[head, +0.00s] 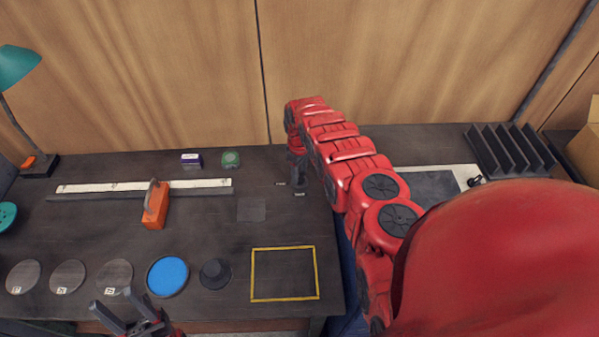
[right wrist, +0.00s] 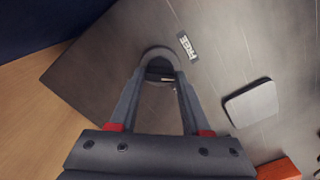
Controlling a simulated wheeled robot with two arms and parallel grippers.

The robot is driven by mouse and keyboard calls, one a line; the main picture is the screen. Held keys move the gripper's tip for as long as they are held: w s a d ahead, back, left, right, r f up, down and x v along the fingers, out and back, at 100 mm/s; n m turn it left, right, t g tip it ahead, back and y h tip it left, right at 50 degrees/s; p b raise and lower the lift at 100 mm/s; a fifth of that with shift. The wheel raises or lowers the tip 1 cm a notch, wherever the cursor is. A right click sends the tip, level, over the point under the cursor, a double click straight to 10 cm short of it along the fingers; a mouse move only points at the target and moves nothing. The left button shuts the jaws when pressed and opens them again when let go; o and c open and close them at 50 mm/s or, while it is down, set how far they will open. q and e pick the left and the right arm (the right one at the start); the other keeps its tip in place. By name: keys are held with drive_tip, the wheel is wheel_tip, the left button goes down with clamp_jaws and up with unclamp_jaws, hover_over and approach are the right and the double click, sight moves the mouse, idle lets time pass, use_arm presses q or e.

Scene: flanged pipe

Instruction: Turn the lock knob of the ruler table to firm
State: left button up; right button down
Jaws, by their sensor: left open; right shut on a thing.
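The lock knob (right wrist: 158,54) is a dark rounded piece on the table, seen between my right gripper's fingertips in the right wrist view. My right gripper (right wrist: 160,75) is shut on it, one finger on each side. In the head view my right gripper (head: 297,165) points down at the table and largely hides the knob. A FREE label (right wrist: 188,46) lies beside the knob. Two small labels (head: 281,183) (head: 299,194) show by the gripper in the head view, too small to read. My left gripper (head: 130,311) is open and empty at the front edge.
A long pale ruler (head: 200,184) lies at the back left, with an orange block (head: 155,206) against it. Several discs, one blue (head: 167,275), line the front.

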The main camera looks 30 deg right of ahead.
drive_tip(key=shift+w+m, duration=0.1)
drive_tip(key=shift+m, duration=0.8)
drive_tip(key=m+b, duration=0.1)
drive_tip(key=m, duration=0.1)
drive_tip(key=shift+f+m+b, duration=0.1)
drive_tip(key=shift+m+b, duration=0.25)
drive_tip(key=shift+m, duration=0.05)
drive_tip(key=m+b, duration=0.2)
drive_tip(key=m, duration=0.1)
drive_tip(key=shift+m+b, duration=0.9)
drive_tip(key=shift+m, duration=0.3)
drive_tip(key=shift+c, duration=1.8)
unclamp_jaws()
drive_tip(key=shift+r, duration=0.2)
